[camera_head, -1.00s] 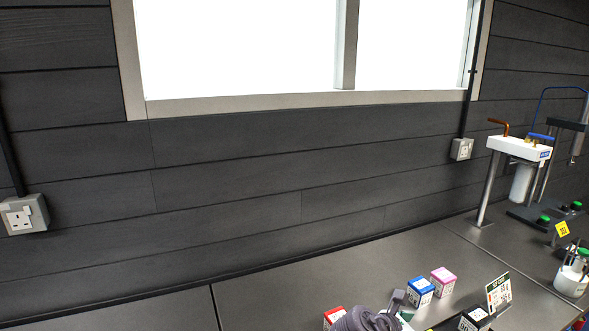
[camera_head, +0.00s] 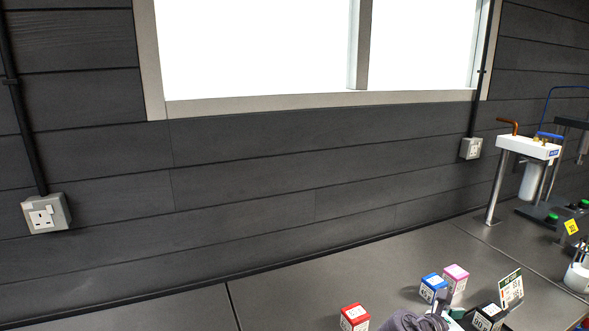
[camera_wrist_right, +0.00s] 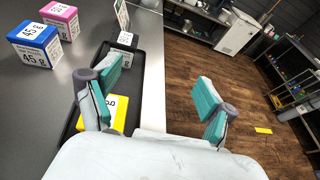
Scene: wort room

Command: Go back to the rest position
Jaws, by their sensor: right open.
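My right gripper (camera_wrist_right: 155,97) is open in the right wrist view, with its two teal-padded fingers wide apart and nothing between them. Its left finger is over a dark tray (camera_wrist_right: 152,88) at the counter edge, and its right finger shows against the floor. A yellow box (camera_wrist_right: 119,113) is in the tray, partly hidden behind the left finger. In the head view, a grey part of my right arm (camera_head: 412,322) shows at the bottom edge, close to the red box (camera_head: 355,317). My left gripper is not in view.
A white-topped device on a stand (camera_head: 528,147) is at the right. The counter's left part is clear.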

